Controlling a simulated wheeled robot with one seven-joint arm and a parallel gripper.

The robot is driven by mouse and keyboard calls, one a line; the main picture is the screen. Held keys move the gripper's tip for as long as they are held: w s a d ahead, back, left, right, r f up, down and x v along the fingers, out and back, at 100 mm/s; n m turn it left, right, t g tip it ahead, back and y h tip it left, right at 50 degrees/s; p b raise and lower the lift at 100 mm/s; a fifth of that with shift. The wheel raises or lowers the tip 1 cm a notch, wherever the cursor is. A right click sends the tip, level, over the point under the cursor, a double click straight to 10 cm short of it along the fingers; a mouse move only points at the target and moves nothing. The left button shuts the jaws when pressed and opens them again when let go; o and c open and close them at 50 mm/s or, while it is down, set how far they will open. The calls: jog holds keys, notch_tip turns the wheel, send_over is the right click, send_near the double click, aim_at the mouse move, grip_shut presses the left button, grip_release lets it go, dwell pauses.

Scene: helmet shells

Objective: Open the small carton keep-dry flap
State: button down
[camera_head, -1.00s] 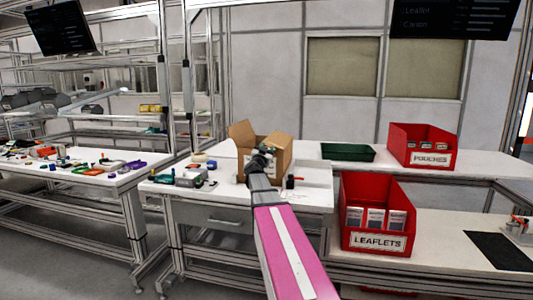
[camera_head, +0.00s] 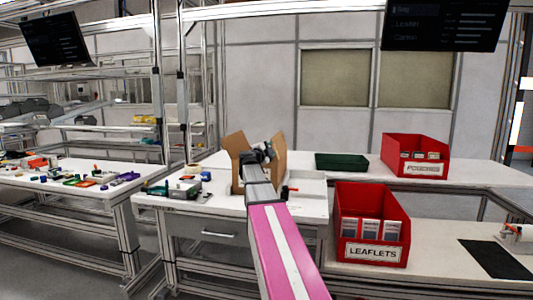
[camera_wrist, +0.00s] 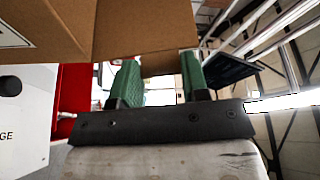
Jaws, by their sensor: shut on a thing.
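The small brown cardboard carton (camera_head: 237,175) stands on the white bench behind my arm, which hides much of its front. One flap (camera_head: 238,145) stands up at its left. Another flap (camera_head: 279,147) stands up at its right. My gripper (camera_head: 262,154) is at the carton's top, between these flaps. In the wrist view the carton's cardboard (camera_wrist: 150,30) fills the upper left. The two green fingers of my gripper (camera_wrist: 158,75) are on either side of a brown cardboard flap (camera_wrist: 162,63) and shut on it. Which flap it is cannot be told for sure.
A green tray (camera_head: 342,162) and a red POUCHES bin (camera_head: 415,150) stand on the bench to the right. A red LEAFLETS bin (camera_head: 372,228) stands lower right. Small tools lie left of the carton. A second cluttered table (camera_head: 70,195) is at far left.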

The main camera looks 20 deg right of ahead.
jog(key=m, duration=0.1)
jog(key=s+d+m+g, duration=0.1)
jog(key=d+m, duration=0.1)
jog(key=shift+s+r+m+y, duration=0.25)
jog(key=shift+r+m+y, duration=0.1)
jog(key=shift+m+y, duration=0.05)
jog(key=shift+s+d+f+m+g+y, duration=0.2)
jog(key=shift+s+d+m+y, duration=0.35)
jog(key=shift+m, duration=0.4)
jog(key=shift+s+d+f+m+g+y, duration=0.1)
jog(key=shift+s+d+m+g+y, duration=0.2)
jog(key=shift+d+m, duration=0.55)
jog(key=shift+a, duration=0.1)
jog(key=c, duration=0.6)
grip_release()
